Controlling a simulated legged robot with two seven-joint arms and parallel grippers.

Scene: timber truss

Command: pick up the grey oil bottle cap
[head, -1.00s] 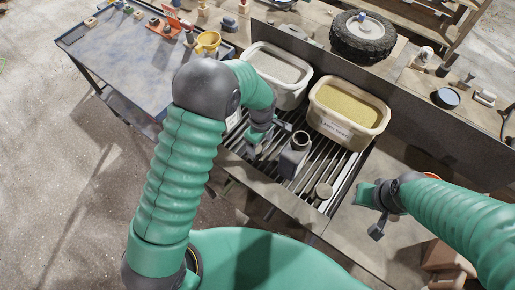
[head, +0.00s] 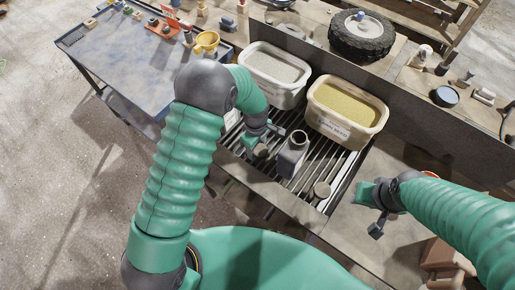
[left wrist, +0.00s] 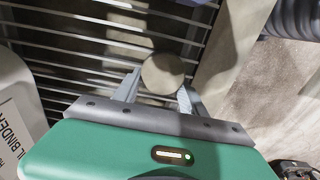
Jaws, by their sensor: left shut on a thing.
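My left gripper (head: 261,148) hangs over the metal grate, left of the grey bottle (head: 291,156). In the left wrist view the two fingers (left wrist: 160,88) are shut on a round, flat, grey-beige cap (left wrist: 163,70), which sits between their tips. The cap is small and partly hidden by the gripper in the head view. The bottle stands upright with its neck open.
The slatted grate (head: 305,180) lies in front of two bins, one with grey grains (head: 273,92) and one with yellow grains (head: 342,140). A dark tray table (head: 120,70) stands at the left. A tyre (head: 361,35) lies behind the upright metal panel.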

